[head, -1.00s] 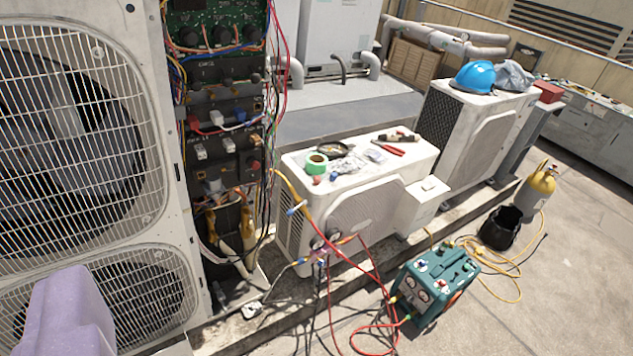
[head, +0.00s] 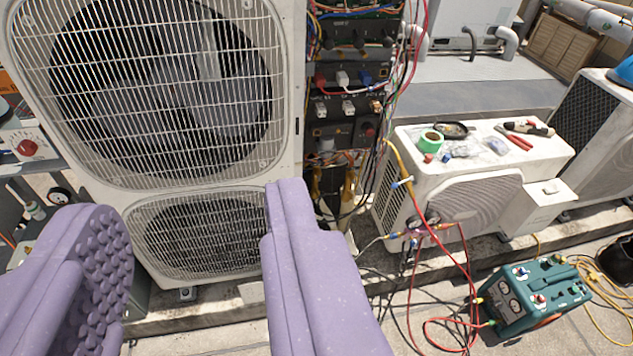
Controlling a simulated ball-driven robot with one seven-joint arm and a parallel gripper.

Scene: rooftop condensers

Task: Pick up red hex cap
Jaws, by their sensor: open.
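A small red piece (head: 428,158), which looks like the red hex cap, lies on top of the low white condenser (head: 480,185), just below a roll of green tape (head: 430,141). It is too small to make out its shape. My gripper (head: 192,208) shows as two purple padded fingers, wide apart, with nothing between them. The fingers are in front of the tall double-fan unit, left of the red piece and well apart from it.
The tall double-fan unit (head: 296,95) with an open wiring panel (head: 345,105) stands ahead. Red-handled pliers (head: 516,138) and a black dish (head: 452,130) share the condenser top. Hoses run to a teal machine (head: 535,290) on the ground. A side table (head: 30,166) is at left.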

